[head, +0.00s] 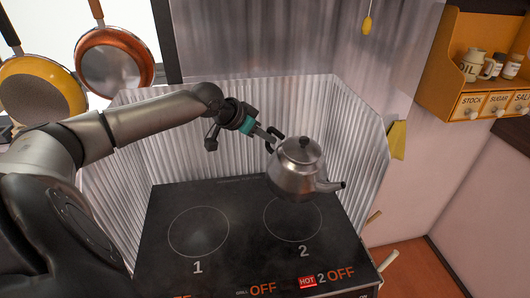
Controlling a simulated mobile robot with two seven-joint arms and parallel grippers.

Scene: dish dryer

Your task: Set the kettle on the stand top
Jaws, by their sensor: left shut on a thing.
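The kettle (297,176) is silver metal with a dark lid knob and a dark-tipped spout pointing right. My left gripper (272,138) is shut on the kettle's handle at its upper left side. The kettle appears over the rear right part of the black stove top (240,238), overlapping the ring marked 2 (292,222). I cannot tell for sure whether its base touches the surface. The stand top named in the task cannot be clearly told apart in this view. My right gripper is not in view.
Corrugated metal walls (350,150) enclose the stove's back and sides. The ring marked 1 (198,232) is bare. A red HOT label (307,281) shows at the front edge. Pans (114,64) hang upper left; a yellow spice shelf (466,92) hangs upper right.

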